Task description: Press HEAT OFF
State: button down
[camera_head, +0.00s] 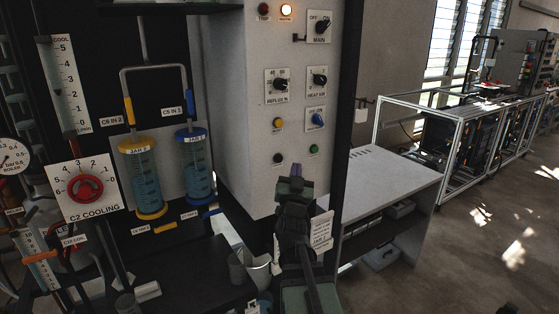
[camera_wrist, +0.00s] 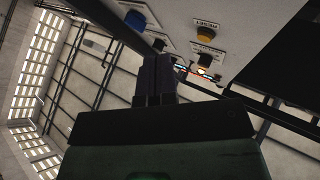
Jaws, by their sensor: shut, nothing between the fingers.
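The pale control panel (camera_head: 245,100) in the head view carries small round buttons: a yellow one (camera_head: 278,124), a black one (camera_head: 277,158) and a green one (camera_head: 314,149). Their labels are too small to read, so I cannot tell which is HEAT OFF. My gripper (camera_head: 296,171) is shut and empty, near the panel's lower part, just below and between the black and green buttons. In the wrist view the fingers (camera_wrist: 157,75) point toward the panel, with the yellow button (camera_wrist: 206,34) and black button (camera_wrist: 204,60) to their right. Contact cannot be seen.
A blue knob (camera_head: 318,119), a HEAT knob (camera_head: 318,78) and the MAIN switch (camera_head: 322,27) sit higher on the panel. Blue-capped (camera_head: 198,165) and yellow-capped (camera_head: 140,175) jars stand left. A metal bucket (camera_head: 258,270) is below; a white table (camera_head: 385,180) is right.

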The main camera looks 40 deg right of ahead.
jog(key=shift+w+d, duration=0.15)
jog(key=shift+w, duration=1.15)
jog(key=shift+w+d, duration=0.15)
jog(key=shift+w, duration=1.15)
jog(key=shift+w, duration=0.1)
jog(key=shift+w, duration=0.3)
jog(key=shift+w+d, duration=0.1)
jog(key=shift+w, duration=0.3)
dwell(0.4)
jog(key=shift+s, duration=0.8)
jog(key=s, duration=0.5)
jog(key=shift+a, duration=0.35)
